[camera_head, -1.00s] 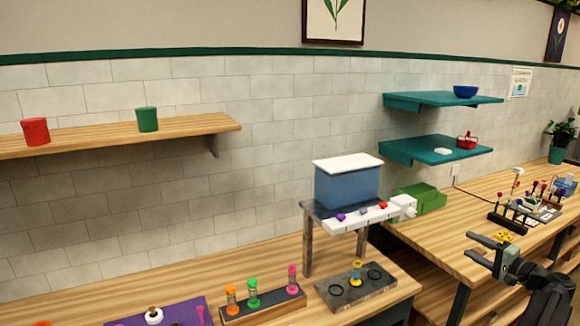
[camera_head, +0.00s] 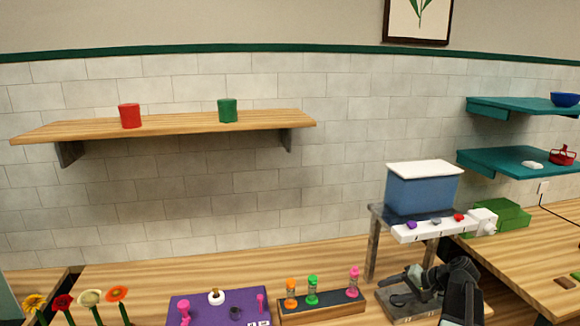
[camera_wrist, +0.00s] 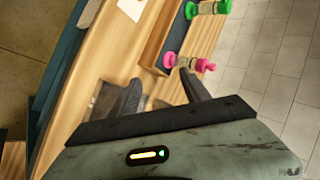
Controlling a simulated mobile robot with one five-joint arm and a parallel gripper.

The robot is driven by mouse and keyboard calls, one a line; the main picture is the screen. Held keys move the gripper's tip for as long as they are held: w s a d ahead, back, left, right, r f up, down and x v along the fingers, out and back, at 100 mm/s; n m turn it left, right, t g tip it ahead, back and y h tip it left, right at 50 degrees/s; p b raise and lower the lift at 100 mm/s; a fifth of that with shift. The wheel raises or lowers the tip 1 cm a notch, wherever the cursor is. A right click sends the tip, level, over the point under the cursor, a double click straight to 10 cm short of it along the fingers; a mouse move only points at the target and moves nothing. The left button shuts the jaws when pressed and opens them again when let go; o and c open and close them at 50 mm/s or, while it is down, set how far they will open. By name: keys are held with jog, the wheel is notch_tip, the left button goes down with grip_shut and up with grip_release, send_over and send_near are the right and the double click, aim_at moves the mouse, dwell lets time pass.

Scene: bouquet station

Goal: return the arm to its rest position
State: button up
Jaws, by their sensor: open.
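My gripper (camera_head: 408,285) is at the lower right of the head view, in front of the grey stand block (camera_head: 388,308), and covers part of it. In the wrist view its two dark fingers (camera_wrist: 160,88) are spread apart with nothing held between them. Beyond the fingertips lies a wooden rack (camera_wrist: 160,42) with a pink-capped tube (camera_wrist: 190,63) and a green-capped one (camera_wrist: 208,8). My arm is still extended over the bench.
The blue tank (camera_head: 423,190) on its metal stand rises just behind my gripper. The tube rack (camera_head: 322,306) and purple mat (camera_head: 205,302) lie to the left. Flowers (camera_head: 90,298) stand at the far left. Teal shelves (camera_head: 515,160) hang at right.

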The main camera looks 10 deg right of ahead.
jog(key=s+a+f+n+g+h, duration=0.2)
jog(key=a, duration=0.8)
jog(key=s+a+f+n+g+h, duration=0.2)
jog(key=a+f+n+g, duration=0.1)
jog(key=a, duration=0.8)
jog(key=s+a+f+n+g+h, duration=0.2)
jog(key=a+f+n, duration=0.1)
jog(key=a, duration=0.7)
jog(key=shift+s+a+f+b, duration=0.25)
jog(key=shift+s+b, duration=0.15)
jog(key=shift+b, duration=0.05)
